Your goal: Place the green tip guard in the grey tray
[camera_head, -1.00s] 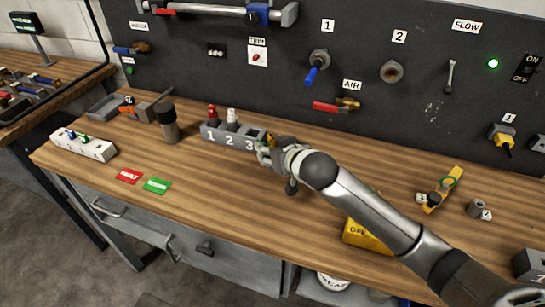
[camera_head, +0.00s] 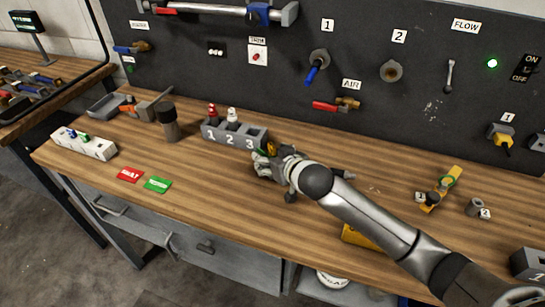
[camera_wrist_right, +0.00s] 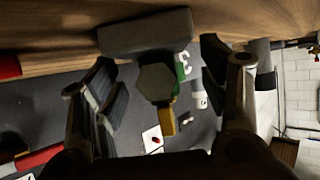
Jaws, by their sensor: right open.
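A small green piece beside a yellow part (camera_head: 270,148) shows at my right gripper (camera_head: 264,163), just in front of slot 3 of the grey numbered holder (camera_head: 235,137). I cannot tell if it is the tip guard. In the right wrist view the fingers are spread, with a grey hexagonal part (camera_wrist_right: 157,82) between them in the picture. Some green (camera_wrist_right: 182,66) and a yellow part (camera_wrist_right: 167,122) show behind it. I cannot tell whether a finger touches them. The grey tray (camera_head: 104,106) stands at the back left of the bench. My left gripper is out of view.
The holder has a red-topped and a white-topped piece in slots 1 and 2. A dark cylinder (camera_head: 169,125) and a white block (camera_head: 84,145) stand left of it. Red (camera_head: 130,175) and green (camera_head: 158,185) cards lie in front. A yellow tool (camera_head: 441,188) lies right.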

